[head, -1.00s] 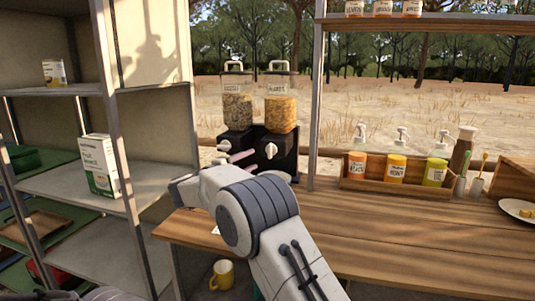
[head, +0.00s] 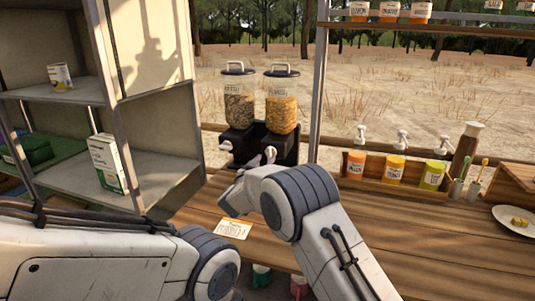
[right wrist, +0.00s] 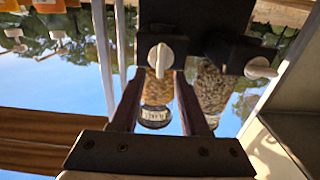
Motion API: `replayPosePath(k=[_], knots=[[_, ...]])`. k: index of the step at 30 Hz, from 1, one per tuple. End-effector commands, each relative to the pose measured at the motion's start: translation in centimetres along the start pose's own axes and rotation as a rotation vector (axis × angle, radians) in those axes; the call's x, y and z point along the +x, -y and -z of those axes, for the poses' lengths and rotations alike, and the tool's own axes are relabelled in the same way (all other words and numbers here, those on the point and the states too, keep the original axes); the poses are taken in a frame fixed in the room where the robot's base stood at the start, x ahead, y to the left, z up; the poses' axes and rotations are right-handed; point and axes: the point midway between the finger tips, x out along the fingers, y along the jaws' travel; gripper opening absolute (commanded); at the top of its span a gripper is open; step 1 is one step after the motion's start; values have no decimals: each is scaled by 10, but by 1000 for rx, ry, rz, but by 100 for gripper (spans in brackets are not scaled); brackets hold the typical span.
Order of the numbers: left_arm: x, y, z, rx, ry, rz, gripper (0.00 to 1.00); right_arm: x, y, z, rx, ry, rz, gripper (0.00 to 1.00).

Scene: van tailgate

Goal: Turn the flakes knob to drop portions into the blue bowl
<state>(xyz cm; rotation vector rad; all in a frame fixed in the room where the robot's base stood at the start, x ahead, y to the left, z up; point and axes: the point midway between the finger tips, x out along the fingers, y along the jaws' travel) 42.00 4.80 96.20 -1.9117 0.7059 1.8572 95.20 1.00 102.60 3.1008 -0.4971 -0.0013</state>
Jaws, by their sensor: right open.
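The flakes dispenser (head: 281,104) with orange flakes stands on a black base, right of the muesli dispenser (head: 238,103). The white flakes knob (head: 270,153) is on the base front, partly hidden by my gripper. In the right wrist view, which is upside down, the flakes knob (right wrist: 160,58) shows near and between the fingertips. My right gripper (right wrist: 158,76) is open, with nothing visibly held; in the head view its fingers (head: 258,161) are just in front of the knob. My left arm shows at lower left, but its gripper does not. I see no blue bowl.
A white card (head: 234,228) lies on the wooden counter (head: 410,232). A wooden tray (head: 345,172) of bottles stands at right, near a plate (head: 517,217). A shelf unit (head: 150,182) is at left. Mugs (head: 262,276) show below the counter.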

Motion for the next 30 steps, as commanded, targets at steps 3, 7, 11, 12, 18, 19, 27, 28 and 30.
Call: replayPosePath(k=[3, 7, 11, 12, 18, 19, 27, 28, 30], knots=[[-4, 0, 0, 0, 0, 0, 0, 20, 0, 1, 1, -1, 0, 45], [-6, 0, 0, 0, 0, 0, 0, 33, 2, 0, 2, 0, 2, 45], [-7, 0, 1, 0, 0, 0, 0, 40, 3, 1, 1, 0, 3, 45], [-7, 0, 1, 0, -1, 0, 0, 41, 3, 0, 1, 0, 3, 45], [-7, 0, 1, 0, 0, 0, 0, 42, 4, 0, 1, 0, 4, 45], [-7, 0, 1, 0, 0, 0, 0, 41, 4, 0, 1, 0, 4, 45], [-7, 0, 0, 0, 0, 0, 0, 41, 4, 0, 2, 0, 5, 0], [-7, -1, 1, 0, -1, 0, 0, 39, 11, 0, 3, -1, 7, 0], [-7, 0, 0, 0, 0, 0, 0, 40, 9, 1, 3, -1, 8, 0]])
